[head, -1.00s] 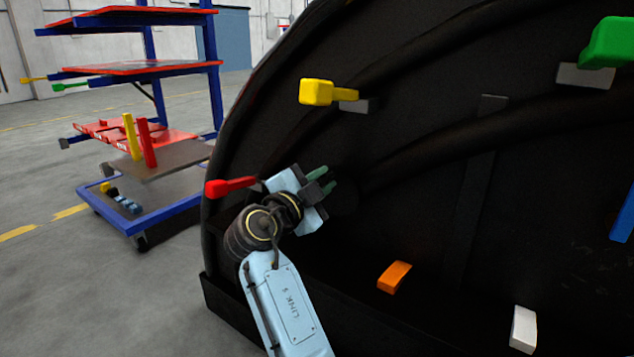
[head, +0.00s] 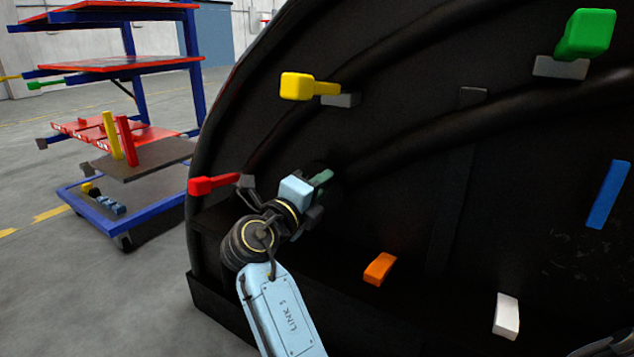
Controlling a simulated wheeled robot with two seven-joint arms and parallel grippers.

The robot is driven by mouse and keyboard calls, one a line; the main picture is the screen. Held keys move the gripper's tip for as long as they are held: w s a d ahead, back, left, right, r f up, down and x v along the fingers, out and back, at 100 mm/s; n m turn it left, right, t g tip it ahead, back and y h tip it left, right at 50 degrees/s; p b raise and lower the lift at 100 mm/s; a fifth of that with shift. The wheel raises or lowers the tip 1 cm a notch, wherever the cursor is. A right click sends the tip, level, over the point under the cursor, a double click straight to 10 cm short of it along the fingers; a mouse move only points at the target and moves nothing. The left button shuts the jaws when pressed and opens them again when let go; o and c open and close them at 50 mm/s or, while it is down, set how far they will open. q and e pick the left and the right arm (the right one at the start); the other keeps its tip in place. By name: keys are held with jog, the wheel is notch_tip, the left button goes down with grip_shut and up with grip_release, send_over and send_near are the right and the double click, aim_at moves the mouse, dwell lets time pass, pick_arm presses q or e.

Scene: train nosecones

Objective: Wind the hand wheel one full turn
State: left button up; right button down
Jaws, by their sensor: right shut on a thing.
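My right gripper (head: 322,184) comes up from the bottom middle on a pale blue arm and reaches the dark inner face of the nosecone (head: 400,130). Its fingers, with green tips, are shut on a dark part there, which I take to be the hand wheel. The wheel is black on black and mostly hidden behind the gripper, so its rim and angle cannot be made out. My left gripper is not in view.
Around the gripper, the nosecone carries a red handle (head: 212,185), a yellow handle (head: 297,86), an orange handle (head: 380,268), a white handle (head: 506,315), a green handle (head: 585,34) and a blue handle (head: 608,194). A blue and red cart (head: 128,225) stands on the left floor.

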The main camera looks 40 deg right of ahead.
jog(key=shift+s+f+m, duration=0.15)
jog(key=shift+m, duration=0.45)
jog(key=shift+s+f+m, duration=0.1)
jog(key=shift+f+m, duration=0.05)
jog(key=shift+m, duration=0.45)
jog(key=c, duration=1.3)
grip_release()
jog(key=r+v, duration=0.1)
jog(key=v, duration=1.2)
jog(key=shift+a+f, duration=0.2)
jog(key=shift+f, duration=0.3)
